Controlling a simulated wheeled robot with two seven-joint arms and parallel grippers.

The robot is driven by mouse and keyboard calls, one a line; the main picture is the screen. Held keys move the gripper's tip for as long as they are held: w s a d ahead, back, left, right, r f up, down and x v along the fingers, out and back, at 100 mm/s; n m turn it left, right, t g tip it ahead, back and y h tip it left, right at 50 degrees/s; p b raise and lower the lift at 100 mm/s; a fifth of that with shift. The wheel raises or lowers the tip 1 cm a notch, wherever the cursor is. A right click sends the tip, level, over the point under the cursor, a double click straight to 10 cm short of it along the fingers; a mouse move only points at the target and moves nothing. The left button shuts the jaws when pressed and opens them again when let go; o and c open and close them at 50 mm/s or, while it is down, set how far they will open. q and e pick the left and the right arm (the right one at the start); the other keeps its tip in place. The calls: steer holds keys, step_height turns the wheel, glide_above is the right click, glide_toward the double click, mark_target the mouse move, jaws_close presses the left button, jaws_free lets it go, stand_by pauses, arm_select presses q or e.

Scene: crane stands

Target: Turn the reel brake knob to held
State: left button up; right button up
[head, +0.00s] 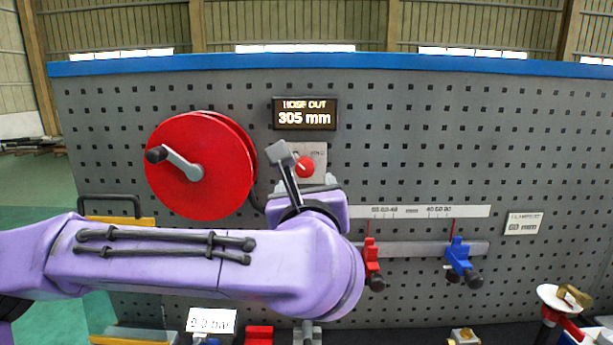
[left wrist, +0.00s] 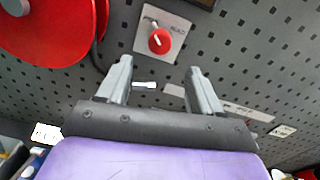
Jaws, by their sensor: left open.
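The reel brake knob (head: 306,166) is a small red round knob with a white mark on a pale plate (head: 318,150) on the pegboard. In the left wrist view the knob (left wrist: 160,41) shows whole, its mark slanting up and to the left. Lettering on the plate's right side seems to read HELD. My left gripper (head: 304,168) is open and empty. In the left wrist view its fingers (left wrist: 160,68) stand apart, with the knob beyond the tips and between them; I see no contact. My right gripper is not in view.
The red hose reel (head: 220,185) with its crank is left of the knob. A display (head: 305,114) above reads 305 mm. A ruler rail with red (head: 371,262) and blue (head: 458,256) clamps is lower right. The bare pegboard (head: 420,130) right of the display is clear.

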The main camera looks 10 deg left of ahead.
mark_target(305, 171)
arm_select(q)
steer(key=p+x, duration=0.3)
steer(key=x, duration=0.5)
steer(key=shift+w+a+r+p, duration=0.15)
steer(key=shift+w+p, duration=0.1)
steer(key=shift+p, duration=0.1)
steer(key=shift+w+a, duration=0.1)
steer(key=shift+w, duration=0.35)
steer(key=c, duration=1.1)
